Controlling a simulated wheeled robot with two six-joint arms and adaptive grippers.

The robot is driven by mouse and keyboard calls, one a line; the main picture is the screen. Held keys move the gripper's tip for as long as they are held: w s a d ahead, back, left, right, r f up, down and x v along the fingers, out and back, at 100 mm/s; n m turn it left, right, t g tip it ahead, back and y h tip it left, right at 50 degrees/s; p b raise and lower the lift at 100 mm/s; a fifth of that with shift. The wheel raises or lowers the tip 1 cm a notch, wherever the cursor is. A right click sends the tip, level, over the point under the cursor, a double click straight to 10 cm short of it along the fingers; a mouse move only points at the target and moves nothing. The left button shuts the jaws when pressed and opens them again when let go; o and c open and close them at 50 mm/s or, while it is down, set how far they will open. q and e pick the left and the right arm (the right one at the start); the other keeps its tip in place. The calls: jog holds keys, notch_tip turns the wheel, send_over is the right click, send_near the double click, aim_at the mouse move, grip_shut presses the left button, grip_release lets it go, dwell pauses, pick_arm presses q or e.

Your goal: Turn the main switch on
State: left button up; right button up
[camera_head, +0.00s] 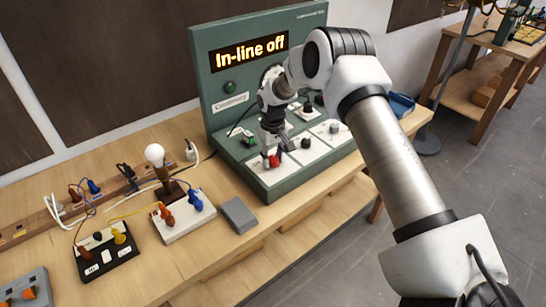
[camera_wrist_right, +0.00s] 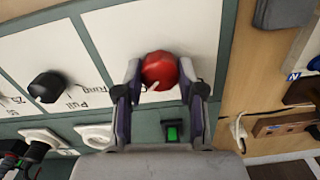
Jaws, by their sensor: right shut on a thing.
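The green test console (camera_head: 232,187) stands at the right part of the bench, and its display (camera_head: 250,52) reads "In-line off". A red rotary knob (camera_head: 266,161) with a pale pointer mark sits on a white panel of its sloped front. It also shows in the right wrist view (camera_wrist_right: 161,69). My right gripper (camera_head: 273,151) is shut on the red knob, one finger on each side. A green rocker switch (camera_wrist_right: 172,131) lies beside the knob. I cannot tell which control is labelled as the main switch. My left gripper is not in view.
A black knob (camera_wrist_right: 47,86) and white sockets (camera_wrist_right: 96,134) share the console front. Left of it are a bulb (camera_head: 155,153) on a stand, a white block (camera_head: 184,219) with plugs, a black wired block (camera_head: 107,251) and a grey box (camera_head: 239,215). Cables cross the bench.

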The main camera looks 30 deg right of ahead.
aim_at(273, 158)
jog(key=o, duration=1.1)
jog(key=shift+s+f, duration=0.1)
jog(key=shift+f, duration=0.05)
jog(key=shift+o, duration=0.2)
jog(key=shift+r, duration=0.45)
notch_tip(273, 158, up, 11)
